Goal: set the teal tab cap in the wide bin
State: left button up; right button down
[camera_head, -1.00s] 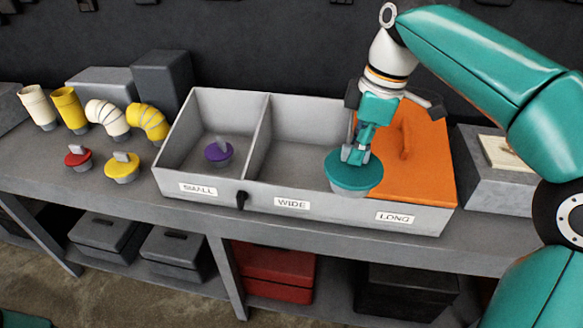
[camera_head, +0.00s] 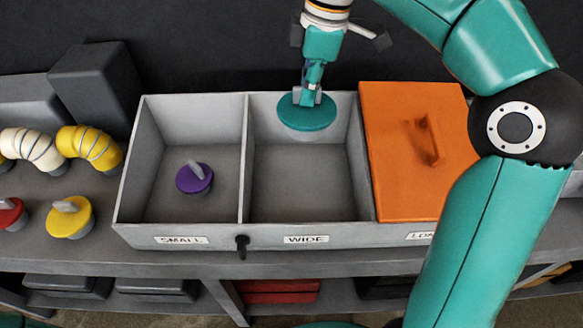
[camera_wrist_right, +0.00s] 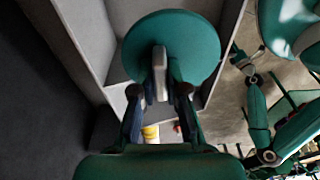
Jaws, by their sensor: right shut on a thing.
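The teal tab cap (camera_head: 307,112) is a round disc with an upright grey tab. My right gripper (camera_head: 313,92) is shut on its tab and holds the cap level over the back part of the wide bin (camera_head: 305,187). The wide bin is the open middle compartment, labelled WIDE, and its floor looks empty. In the right wrist view the cap (camera_wrist_right: 172,47) sits between the fingers (camera_wrist_right: 160,88), with bin walls behind it. My left gripper is not in view.
A purple cap (camera_head: 194,177) lies in the small bin (camera_head: 160,209). An orange lid (camera_head: 398,170) covers the long compartment at right. A yellow cap (camera_head: 70,217), a red cap (camera_head: 10,214) and duct elbows (camera_head: 90,148) stand on the bench at left.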

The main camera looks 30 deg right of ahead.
aim_at(314, 121)
notch_tip(314, 121, down, 19)
jog(key=shift+a+r+b, duration=0.1)
jog(key=shift+b, duration=0.8)
jog(key=shift+f, duration=0.35)
jog(key=shift+f, duration=0.1)
jog(key=c, duration=1.2)
grip_release()
jog(key=shift+w, duration=0.1)
jog(key=r, duration=0.4)
jog(key=d+r, duration=0.1)
jog(key=r, duration=0.3)
jog(key=s+r, duration=0.1)
jog(key=r, duration=0.3)
jog(key=shift+d+r+p, duration=0.1)
jog(key=shift+d+p, duration=0.15)
jog(key=shift+p, duration=0.05)
